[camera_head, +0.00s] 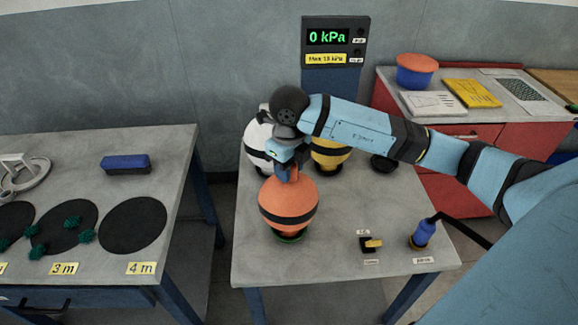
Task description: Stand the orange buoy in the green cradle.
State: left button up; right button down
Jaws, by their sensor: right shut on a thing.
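The orange buoy (288,205) with a black band is upright near the front left of the middle table. The green cradle (289,238) shows as a thin rim directly under it, mostly hidden by the buoy. I cannot tell whether the buoy rests fully in it or sits slightly above. My right gripper (288,175) comes down from above and is shut on the top of the orange buoy; its fingertips are partly hidden. My left gripper is not in view.
A white buoy (259,150) and a yellow buoy (329,155) stand behind the orange one. An empty black ring (384,164), a small valve (371,244) and a blue pump (423,233) are on the middle table (340,262). A display (328,38) reads 0 kPa.

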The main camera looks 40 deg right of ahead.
jog(key=shift+f, duration=0.15)
jog(key=c, duration=0.7)
grip_release()
jog(key=shift+o, duration=0.2)
notch_tip(320, 180, up, 14)
jog(key=shift+b, duration=0.4)
